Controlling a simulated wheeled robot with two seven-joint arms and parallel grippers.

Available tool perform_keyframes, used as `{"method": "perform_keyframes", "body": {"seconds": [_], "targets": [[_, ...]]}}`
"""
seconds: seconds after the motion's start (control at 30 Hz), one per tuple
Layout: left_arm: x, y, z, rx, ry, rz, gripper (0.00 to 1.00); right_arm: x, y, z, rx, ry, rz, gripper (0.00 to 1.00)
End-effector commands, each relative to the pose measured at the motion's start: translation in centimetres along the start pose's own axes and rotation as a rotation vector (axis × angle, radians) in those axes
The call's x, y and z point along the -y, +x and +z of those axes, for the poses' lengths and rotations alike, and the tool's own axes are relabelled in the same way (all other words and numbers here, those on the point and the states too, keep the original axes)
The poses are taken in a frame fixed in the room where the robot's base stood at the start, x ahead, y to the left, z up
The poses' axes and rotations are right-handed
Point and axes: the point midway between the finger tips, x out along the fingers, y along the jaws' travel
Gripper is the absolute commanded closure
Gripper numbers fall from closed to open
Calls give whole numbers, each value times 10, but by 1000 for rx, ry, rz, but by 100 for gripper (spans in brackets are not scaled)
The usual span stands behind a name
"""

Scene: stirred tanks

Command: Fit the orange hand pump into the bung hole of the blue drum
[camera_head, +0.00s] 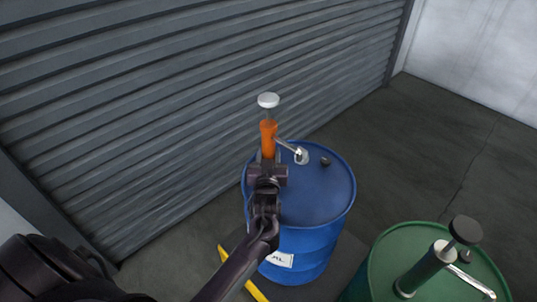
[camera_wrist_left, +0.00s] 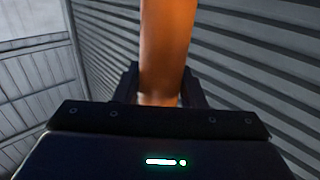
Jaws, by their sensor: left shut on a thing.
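The orange hand pump (camera_head: 268,138) has a pale round knob on top and a grey spout pointing right. It looks upright, at the left part of the blue drum's top (camera_head: 325,190). My left gripper (camera_head: 268,160) is shut on the pump's orange body, which also fills the upper middle of the left wrist view (camera_wrist_left: 166,50). My gripper and arm hide the pump's lower end and the bung hole, so I cannot tell whether the pump is in the hole. My right gripper is not in view.
A green drum (camera_head: 385,250) with a dark green pump (camera_head: 428,268) stands at the front right. A small dark cap (camera_head: 326,161) is on the blue drum's top. A ribbed grey shutter wall (camera_head: 180,90) rises behind. A yellow strip (camera_head: 228,262) lies beside the blue drum. Floor at right is clear.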

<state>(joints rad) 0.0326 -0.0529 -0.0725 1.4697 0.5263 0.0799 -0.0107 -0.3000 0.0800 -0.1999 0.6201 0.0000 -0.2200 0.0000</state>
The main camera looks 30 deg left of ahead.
Motion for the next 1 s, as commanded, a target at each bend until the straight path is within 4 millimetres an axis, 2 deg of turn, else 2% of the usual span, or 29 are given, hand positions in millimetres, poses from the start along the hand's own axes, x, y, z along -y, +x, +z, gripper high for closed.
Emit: {"method": "perform_keyframes", "body": {"seconds": [0.2,0.23,0.4,0.73,0.87,1.0], "targets": [[0,1,3,-5,-2,0,81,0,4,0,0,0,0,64],[0,1,2,-6,-2,0,61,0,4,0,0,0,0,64],[0,0,3,-3,-1,0,38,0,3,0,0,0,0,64],[0,-4,8,5,1,1,38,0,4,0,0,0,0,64],[0,-21,9,6,0,2,38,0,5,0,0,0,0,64],[0,-46,8,4,-1,1,38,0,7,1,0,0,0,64]]}}
